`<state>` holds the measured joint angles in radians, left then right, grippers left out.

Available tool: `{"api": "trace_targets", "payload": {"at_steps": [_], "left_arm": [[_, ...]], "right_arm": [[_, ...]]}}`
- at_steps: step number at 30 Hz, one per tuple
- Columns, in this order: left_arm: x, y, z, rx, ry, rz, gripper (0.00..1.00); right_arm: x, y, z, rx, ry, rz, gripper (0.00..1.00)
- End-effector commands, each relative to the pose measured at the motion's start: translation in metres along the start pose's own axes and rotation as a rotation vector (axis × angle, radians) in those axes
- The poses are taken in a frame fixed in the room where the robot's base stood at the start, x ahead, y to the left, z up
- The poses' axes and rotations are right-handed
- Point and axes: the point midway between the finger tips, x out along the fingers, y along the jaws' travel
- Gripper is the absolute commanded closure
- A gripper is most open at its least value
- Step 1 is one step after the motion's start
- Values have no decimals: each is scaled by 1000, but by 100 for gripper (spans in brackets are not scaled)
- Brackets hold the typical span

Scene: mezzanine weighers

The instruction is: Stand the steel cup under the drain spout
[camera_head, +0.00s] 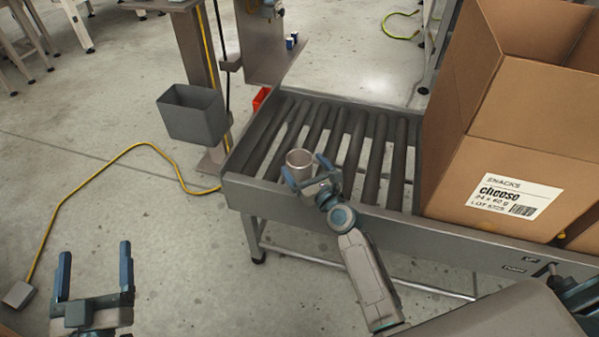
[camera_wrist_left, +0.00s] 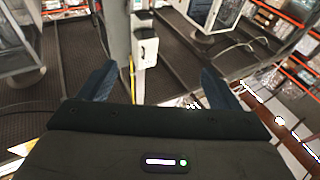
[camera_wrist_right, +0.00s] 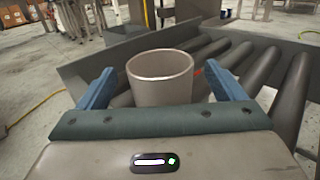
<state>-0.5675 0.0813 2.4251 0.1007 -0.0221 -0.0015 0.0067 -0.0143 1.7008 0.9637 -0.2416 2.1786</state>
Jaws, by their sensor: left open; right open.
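The steel cup (camera_head: 298,157) stands upright at the near left part of the roller conveyor (camera_head: 246,189). My right gripper (camera_head: 307,169) is open at the cup's near side. In the right wrist view the cup (camera_wrist_right: 160,82) shows between the two spread blue fingers, with a visible gap on each side. Its base is hidden behind the gripper body. My left gripper (camera_head: 95,272) is open and empty over the floor at the lower left, far from the cup. I cannot make out the drain spout clearly; a small fitting (camera_head: 271,10) on the steel stand is cut by the top edge.
A large cardboard snack box (camera_head: 470,170) stands on the right of the conveyor. A grey bin (camera_head: 193,113) hangs on a post beyond the conveyor's left end. A yellow cable (camera_head: 100,167) crosses the floor.

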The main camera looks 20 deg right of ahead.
Motion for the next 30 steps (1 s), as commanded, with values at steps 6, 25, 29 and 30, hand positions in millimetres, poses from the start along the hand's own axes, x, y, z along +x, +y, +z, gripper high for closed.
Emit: {"api": "trace_targets", "payload": {"at_steps": [6,25,29,30], "left_arm": [[6,0,-34,26,201,7,15],[6,1,-46,34,260,9,15],[6,1,-45,34,259,9,15],[6,1,-45,34,259,9,15]], "right_arm": [[24,0,-3,-1,-1,0,11],[33,0,-3,-1,0,0,60],[33,0,-2,-1,-1,0,61],[33,0,-2,-1,-1,0,61]]}}
